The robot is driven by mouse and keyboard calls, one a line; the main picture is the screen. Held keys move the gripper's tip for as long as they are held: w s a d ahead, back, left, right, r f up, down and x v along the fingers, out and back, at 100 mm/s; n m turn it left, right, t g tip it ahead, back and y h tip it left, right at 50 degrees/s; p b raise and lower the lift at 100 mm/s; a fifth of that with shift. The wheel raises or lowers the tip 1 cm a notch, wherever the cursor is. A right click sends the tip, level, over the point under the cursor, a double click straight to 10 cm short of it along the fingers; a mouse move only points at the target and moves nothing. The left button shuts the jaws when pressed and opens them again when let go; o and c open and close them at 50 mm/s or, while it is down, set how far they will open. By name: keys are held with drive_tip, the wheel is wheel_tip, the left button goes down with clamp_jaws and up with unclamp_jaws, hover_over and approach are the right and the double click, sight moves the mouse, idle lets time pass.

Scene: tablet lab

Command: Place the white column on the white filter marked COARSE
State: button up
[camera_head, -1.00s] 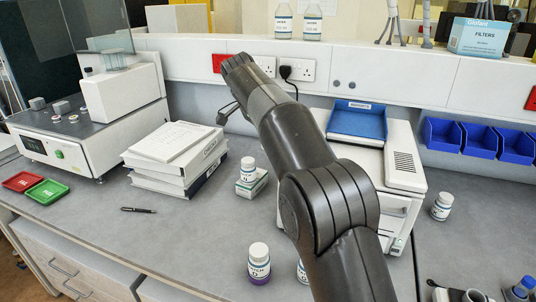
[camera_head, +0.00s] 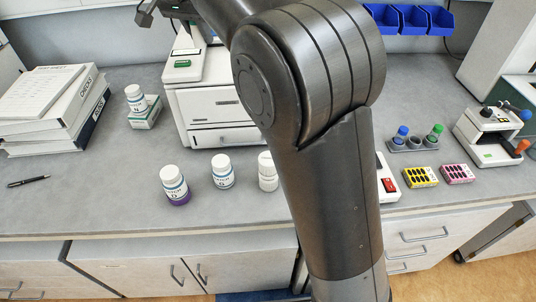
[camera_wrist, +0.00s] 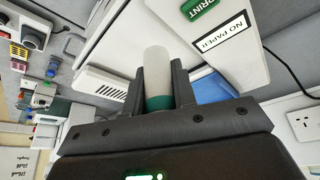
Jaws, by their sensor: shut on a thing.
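My gripper (camera_wrist: 158,78) is shut on a white column (camera_wrist: 157,62) with a green lower end, which sits between the two dark fingers in the wrist view. In the head view my gripper (camera_head: 158,12) is partly cut off at the top edge, above the back of the bench, and the column cannot be made out clearly there. I cannot find a white filter marked COARSE in either view; my arm hides much of the middle of the head view.
A white printer (camera_head: 212,108) stands behind several bottles, including a purple-based one (camera_head: 175,186). Binders (camera_head: 48,108) lie at left. A rack with coloured-cap tubes (camera_head: 413,145) and yellow (camera_head: 421,177) and pink (camera_head: 457,174) boxes stand at right. The bench front left is mostly clear.

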drive_tip(key=s+d+f+n+y, duration=0.15)
drive_tip(key=s+d+f, duration=0.35)
drive_tip(key=s+d, duration=0.7)
drive_tip(key=s+d+f+n, duration=0.2)
drive_tip(key=s+d+f, duration=0.3)
drive_tip(key=s+d, duration=0.6)
hover_over(269, 172)
drive_tip(key=w, duration=0.3)
drive_tip(key=shift+t, duration=0.4)
wheel_tip(269, 172, down, 6)
drive_tip(key=shift+d+f, duration=0.15)
drive_tip(key=shift+f, duration=2.1)
drive_tip(key=shift+f, duration=0.15)
drive_tip(key=o, duration=1)
